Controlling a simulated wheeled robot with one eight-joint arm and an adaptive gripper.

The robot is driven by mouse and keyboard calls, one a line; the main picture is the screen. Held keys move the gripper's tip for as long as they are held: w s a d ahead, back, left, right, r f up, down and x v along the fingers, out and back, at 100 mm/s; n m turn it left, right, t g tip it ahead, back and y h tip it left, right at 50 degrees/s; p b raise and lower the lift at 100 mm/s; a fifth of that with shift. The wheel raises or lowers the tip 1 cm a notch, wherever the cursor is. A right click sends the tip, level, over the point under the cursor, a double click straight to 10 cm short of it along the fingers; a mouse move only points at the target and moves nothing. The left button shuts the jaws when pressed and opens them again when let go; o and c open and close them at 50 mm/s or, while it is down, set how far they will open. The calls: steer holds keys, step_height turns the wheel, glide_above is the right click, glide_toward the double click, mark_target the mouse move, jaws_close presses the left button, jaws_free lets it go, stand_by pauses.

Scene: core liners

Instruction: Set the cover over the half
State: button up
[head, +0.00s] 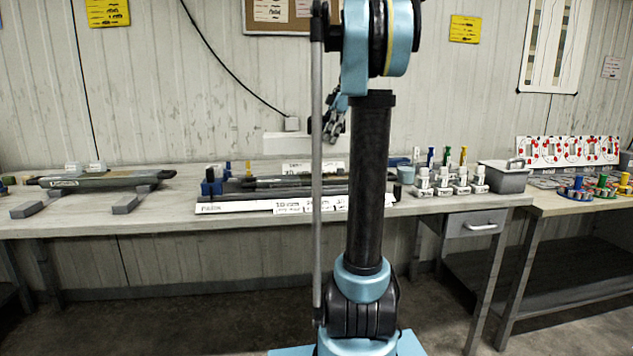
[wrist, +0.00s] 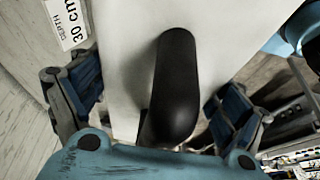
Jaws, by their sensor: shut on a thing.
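My gripper (head: 334,122) is above the back of the middle bench in the head view, partly behind my own arm. It is shut on a pale, long, box-like piece, which I take for the cover (head: 283,146). In the wrist view the cover's pale face (wrist: 130,45) lies under a black rounded handle (wrist: 176,75), with a blue-padded finger on either side. The cover looks level, raised above the bench. Dark long troughs (head: 262,185) lie below it; I cannot tell which is the half. A grey long piece (head: 105,180) rests on blocks at the left.
A white marked strip (head: 245,206) runs along the bench (head: 440,207) front. Several white bottles (head: 443,182) and a grey bin (head: 505,177) stand to the right. Loose grey blocks (head: 27,209) lie at left. A depth label (wrist: 68,25) shows in the wrist view.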

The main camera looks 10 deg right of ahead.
steer(key=x, duration=0.5)
steer(key=shift+d+f, duration=0.2)
steer(key=shift+f, duration=2.15)
steer(key=shift+f, duration=0.6)
steer(key=o, duration=1)
steer(key=shift+c, duration=0.2)
steer(key=shift+r, duration=0.1)
steer(key=shift+r, duration=0.3)
steer(key=v, duration=1.2)
steer(key=shift+r, duration=0.2)
